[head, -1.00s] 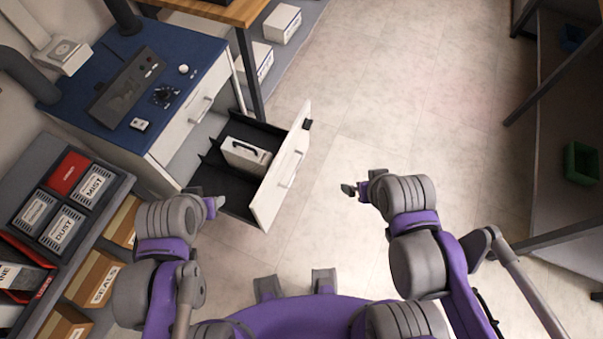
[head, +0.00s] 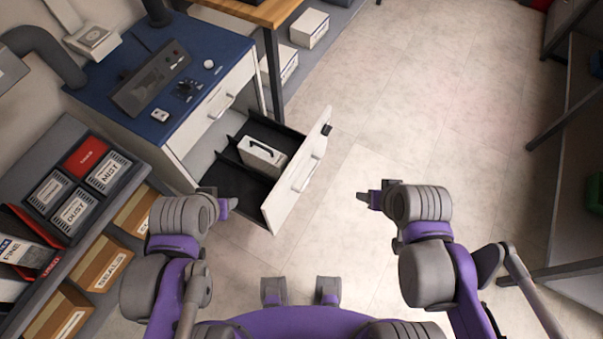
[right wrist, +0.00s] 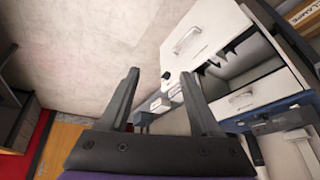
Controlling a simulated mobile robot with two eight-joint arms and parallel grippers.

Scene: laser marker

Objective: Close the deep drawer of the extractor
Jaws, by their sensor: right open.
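The deep drawer (head: 301,170) of the extractor cabinet (head: 178,140) stands pulled far out, its white front facing right with a bar handle. A white case with a dark handle (head: 262,153) sits inside it. In the right wrist view the drawer front (right wrist: 205,42) shows at upper right, apart from my fingers. My right gripper (head: 368,199) is to the right of the drawer, clear of it; its fingers (right wrist: 158,100) are open and empty. My left gripper (head: 230,204) is near the drawer's near left corner; its fingers are partly hidden and its opening is unclear.
A shallower upper drawer (head: 212,115) is shut beneath the blue top. A grey shelf (head: 62,135) with labelled boxes stands at left. A wooden-topped table (head: 262,12) is behind the drawer. The floor (head: 400,120) to the right is clear.

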